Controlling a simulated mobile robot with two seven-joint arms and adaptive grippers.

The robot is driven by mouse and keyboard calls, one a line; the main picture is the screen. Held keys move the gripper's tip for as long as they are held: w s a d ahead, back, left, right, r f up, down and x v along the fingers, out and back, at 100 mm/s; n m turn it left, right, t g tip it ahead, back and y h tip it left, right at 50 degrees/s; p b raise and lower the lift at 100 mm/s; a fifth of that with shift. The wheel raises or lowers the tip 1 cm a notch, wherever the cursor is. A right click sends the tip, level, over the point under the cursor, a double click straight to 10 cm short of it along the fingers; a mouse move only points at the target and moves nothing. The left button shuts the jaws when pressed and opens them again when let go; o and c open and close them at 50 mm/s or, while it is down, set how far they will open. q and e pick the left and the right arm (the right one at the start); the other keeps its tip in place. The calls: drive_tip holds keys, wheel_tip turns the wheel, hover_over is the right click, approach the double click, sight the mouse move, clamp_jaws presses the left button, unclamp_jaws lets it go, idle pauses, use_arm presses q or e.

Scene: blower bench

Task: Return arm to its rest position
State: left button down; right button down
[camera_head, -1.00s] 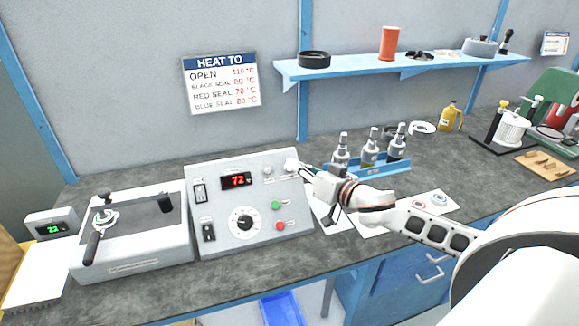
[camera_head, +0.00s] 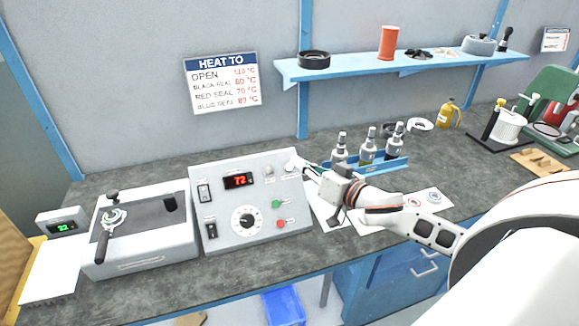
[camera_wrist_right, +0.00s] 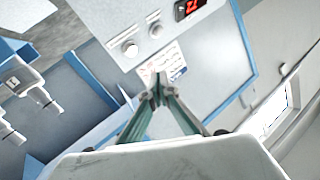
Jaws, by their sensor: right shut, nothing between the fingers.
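My right arm reaches in from the lower right in the head view. Its gripper (camera_head: 308,167) is at the upper right corner of the grey control box (camera_head: 262,232), in front of the blue bottle rack. In the right wrist view the gripper (camera_wrist_right: 160,97) is shut, its two fingers meeting at the tips with nothing between them. The control box's knobs and red display (camera_wrist_right: 190,8) show beyond the fingertips. I cannot tell whether the fingertips touch the box. My left gripper is not in view.
A blue rack (camera_head: 378,167) with several bottles stands right behind my right gripper. Printed sheets (camera_head: 433,197) lie under the arm. A heater unit (camera_head: 150,245) stands left of the control box. A blue shelf (camera_head: 430,62) hangs above. Bare bench top lies along the front edge.

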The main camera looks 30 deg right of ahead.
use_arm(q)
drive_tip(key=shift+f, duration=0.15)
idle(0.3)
